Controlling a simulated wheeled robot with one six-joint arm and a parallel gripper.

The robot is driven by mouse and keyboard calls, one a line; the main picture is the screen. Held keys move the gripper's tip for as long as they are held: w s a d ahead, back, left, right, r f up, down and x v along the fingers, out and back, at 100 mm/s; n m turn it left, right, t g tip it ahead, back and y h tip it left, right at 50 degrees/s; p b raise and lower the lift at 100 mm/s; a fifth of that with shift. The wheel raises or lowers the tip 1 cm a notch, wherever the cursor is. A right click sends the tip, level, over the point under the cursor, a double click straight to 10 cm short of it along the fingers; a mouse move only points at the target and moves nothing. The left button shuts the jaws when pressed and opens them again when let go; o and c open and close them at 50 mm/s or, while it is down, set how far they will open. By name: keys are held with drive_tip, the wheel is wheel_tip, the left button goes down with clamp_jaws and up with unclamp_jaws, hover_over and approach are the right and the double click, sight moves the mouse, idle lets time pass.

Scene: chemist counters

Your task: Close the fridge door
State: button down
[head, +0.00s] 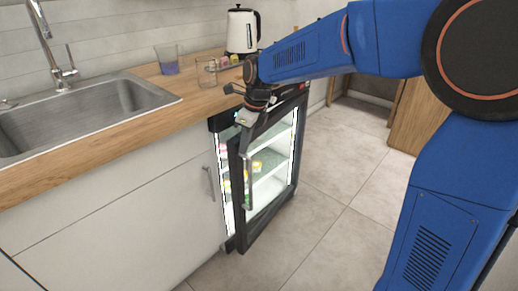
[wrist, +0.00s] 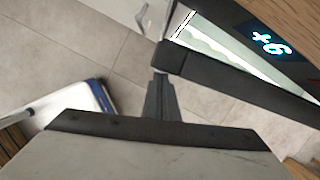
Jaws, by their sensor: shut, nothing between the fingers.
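The small under-counter fridge (head: 222,121) has a lit interior with shelves and small items. The wrist view shows the door's dark top edge (wrist: 215,70) and the fridge's +6 display (wrist: 268,40). My gripper (head: 243,148) is shut and empty, pointing down by the door's upper left corner. In the wrist view its closed fingers (wrist: 160,82) end close to the door's corner; I cannot tell whether they touch.
A wooden counter (head: 110,136) runs above the fridge, with a sink (head: 85,112), a blue-tinted glass (head: 168,62), another glass (head: 206,72) and a white kettle (head: 242,32). A white cabinet (head: 120,215) stands left of the fridge. The tiled floor (head: 335,215) in front is clear.

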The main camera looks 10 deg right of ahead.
drive_tip(key=shift+w+a, duration=0.85)
drive_tip(key=shift+a, duration=0.25)
